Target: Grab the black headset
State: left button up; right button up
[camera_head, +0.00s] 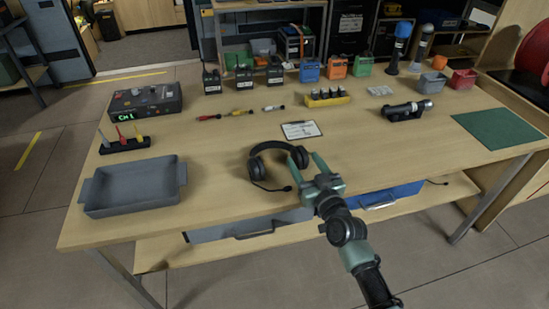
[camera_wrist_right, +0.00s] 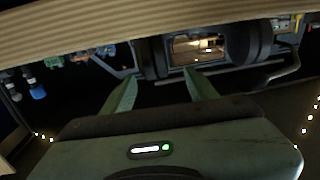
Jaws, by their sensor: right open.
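The black headset (camera_head: 256,166) lies on the wooden table near its front edge, with its band arched toward the back and its thin microphone boom toward the front. My right gripper (camera_head: 304,161) is open at the headset's right ear cup, with its green fingers pointing toward the back of the table. One finger overlaps the cup in the picture; I cannot tell whether they touch. In the right wrist view, dark parts of the headset (camera_wrist_right: 240,42) show beyond the open fingers (camera_wrist_right: 160,77). My left gripper is not in view.
A grey tray (camera_head: 133,209) stands at the front left. A black cylindrical device (camera_head: 405,111) and a green mat (camera_head: 498,128) are at the right.

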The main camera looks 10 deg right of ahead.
aim_at(302, 153)
jog(key=w, duration=0.6)
jog(key=shift+a+r, duration=0.15)
jog(key=shift+r, duration=0.05)
grip_shut()
